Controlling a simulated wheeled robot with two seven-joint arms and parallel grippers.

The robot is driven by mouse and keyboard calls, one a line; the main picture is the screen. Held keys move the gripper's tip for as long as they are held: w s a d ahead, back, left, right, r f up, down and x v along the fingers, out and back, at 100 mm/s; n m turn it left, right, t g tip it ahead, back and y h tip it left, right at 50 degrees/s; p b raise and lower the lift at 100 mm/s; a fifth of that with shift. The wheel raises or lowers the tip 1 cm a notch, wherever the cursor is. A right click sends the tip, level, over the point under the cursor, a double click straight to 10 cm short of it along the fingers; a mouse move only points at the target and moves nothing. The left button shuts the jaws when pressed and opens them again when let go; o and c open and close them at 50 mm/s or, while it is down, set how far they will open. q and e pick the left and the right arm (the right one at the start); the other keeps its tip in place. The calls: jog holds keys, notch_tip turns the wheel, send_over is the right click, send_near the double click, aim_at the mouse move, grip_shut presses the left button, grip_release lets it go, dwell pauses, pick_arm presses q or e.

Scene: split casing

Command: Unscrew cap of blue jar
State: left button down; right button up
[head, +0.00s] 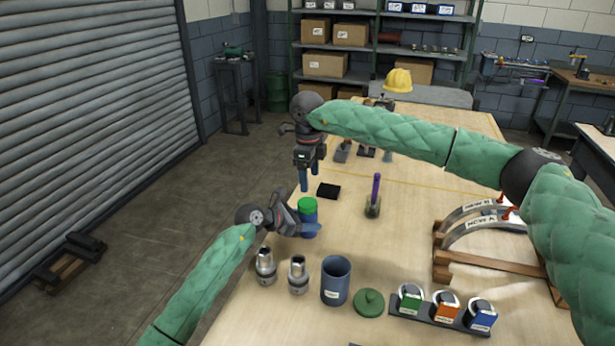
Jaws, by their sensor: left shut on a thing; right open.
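A blue jar (309,232) with a green cap (307,204) stands upright near the left edge of the wooden table. My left gripper (298,224) comes in from the left and is shut on the jar's body, below the cap. Its fingers hide part of the jar. My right gripper (310,178) points down with its blue fingers apart and empty. In the picture it is just above the cap, apart from it.
A black block (328,191) and a holder with a purple tool (374,197) are near the jar. In front are metal fittings (298,275), a larger open blue container (336,283), a green lid (369,303) and a rack of coloured parts (444,312). Curved pieces (480,224) lie right.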

jog(key=m, duration=0.7)
jog(key=shift+f, duration=0.15)
jog(key=m, duration=0.4)
jog(key=shift+s+a, duration=0.1)
jog(key=m, duration=0.8)
jog(key=shift+a, duration=0.1)
jog(key=m, duration=0.8)
jog(key=shift+a, duration=0.1)
jog(key=m, duration=0.3)
jog(key=shift+m, duration=0.4)
jog(key=shift+f, duration=0.2)
